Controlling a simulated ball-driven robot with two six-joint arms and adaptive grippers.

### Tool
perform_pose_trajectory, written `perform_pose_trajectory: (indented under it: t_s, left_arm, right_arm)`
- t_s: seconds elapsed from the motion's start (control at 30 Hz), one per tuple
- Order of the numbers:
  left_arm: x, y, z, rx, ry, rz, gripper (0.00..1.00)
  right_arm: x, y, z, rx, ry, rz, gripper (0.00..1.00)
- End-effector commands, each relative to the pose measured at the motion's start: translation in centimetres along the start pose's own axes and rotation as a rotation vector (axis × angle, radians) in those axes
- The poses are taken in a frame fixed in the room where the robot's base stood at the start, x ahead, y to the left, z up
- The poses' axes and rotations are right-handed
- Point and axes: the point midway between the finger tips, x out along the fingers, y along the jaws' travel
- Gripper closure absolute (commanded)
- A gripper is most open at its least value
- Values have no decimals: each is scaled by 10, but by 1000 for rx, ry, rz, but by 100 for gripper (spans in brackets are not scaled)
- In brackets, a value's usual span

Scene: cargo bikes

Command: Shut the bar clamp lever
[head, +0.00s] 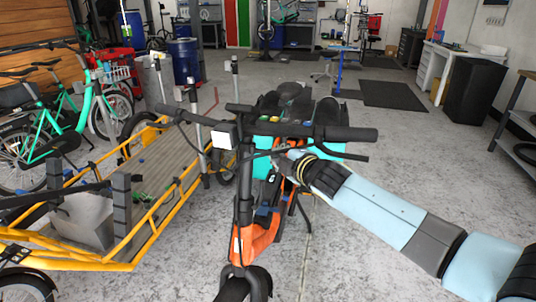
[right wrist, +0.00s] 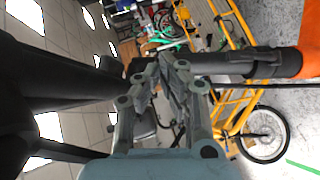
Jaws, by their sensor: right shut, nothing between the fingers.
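In the head view a cargo bike with an orange frame (head: 258,244) stands upright in front of me. Its black handlebar (head: 300,130) crosses the middle of the picture, with a white box-like lamp (head: 224,136) at the left of the dark stem (head: 244,190). I cannot pick out the bar clamp lever clearly. My right gripper (head: 291,158) is just below the handlebar, right of the stem. In the right wrist view the right gripper (right wrist: 168,82) has its fingers together and empty, close to the dark stem tube (right wrist: 240,64); contact cannot be told. My left gripper is not in view.
A yellow-framed cargo bike (head: 150,235) with a flat wooden bed stands close on the left, and green bicycles (head: 70,125) stand beyond it. Blue barrels (head: 184,62) are farther back. A black cabinet (head: 472,90) is at the right. The floor on the right is mostly clear.

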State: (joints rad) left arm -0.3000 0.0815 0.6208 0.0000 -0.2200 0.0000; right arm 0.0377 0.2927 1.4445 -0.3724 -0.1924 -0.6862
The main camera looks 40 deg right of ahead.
Motion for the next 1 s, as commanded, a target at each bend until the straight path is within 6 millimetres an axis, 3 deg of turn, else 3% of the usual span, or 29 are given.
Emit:
perform_pose_trajectory:
  t_s: [1.0]
  left_arm:
    - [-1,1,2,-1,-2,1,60]
  right_arm:
    - [4,-2,8,-1,1,0,100]
